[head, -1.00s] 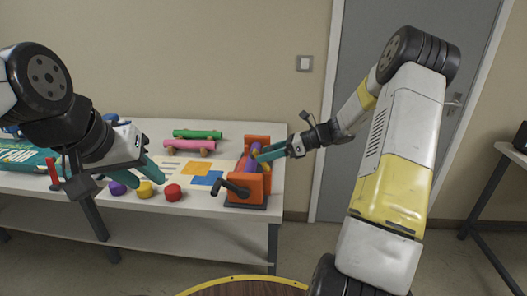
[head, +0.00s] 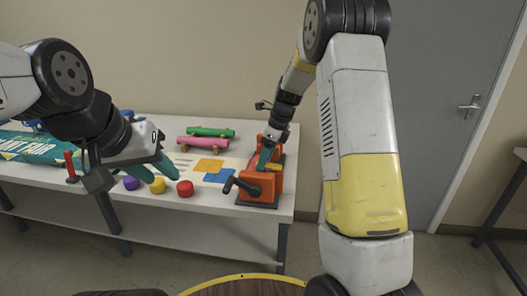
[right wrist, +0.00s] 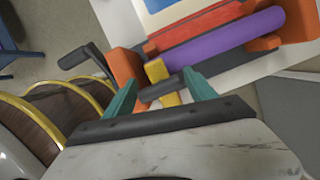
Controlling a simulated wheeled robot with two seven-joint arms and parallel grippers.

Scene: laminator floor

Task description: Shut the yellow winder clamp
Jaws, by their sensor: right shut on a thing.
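The orange winder (head: 262,188) stands on the table's right end, with a dark crank at its front left. Its yellow clamp (right wrist: 156,72) is at the near end of the purple roller (right wrist: 225,38) in the right wrist view; a little yellow shows in the head view (head: 273,167). My right gripper (head: 264,158) reaches down into the winder. Its teal fingers (right wrist: 160,84) are shut on the clamp's dark bar, one at each end. The clamp's exact angle is hard to tell. My left gripper (head: 160,168) hovers over the table; its finger gap is unclear.
Purple, yellow and red round pieces (head: 185,188) lie near the table's front edge. Pink and green rolls (head: 210,132) lie behind. Flat orange and blue sheets (head: 212,170) lie left of the winder.

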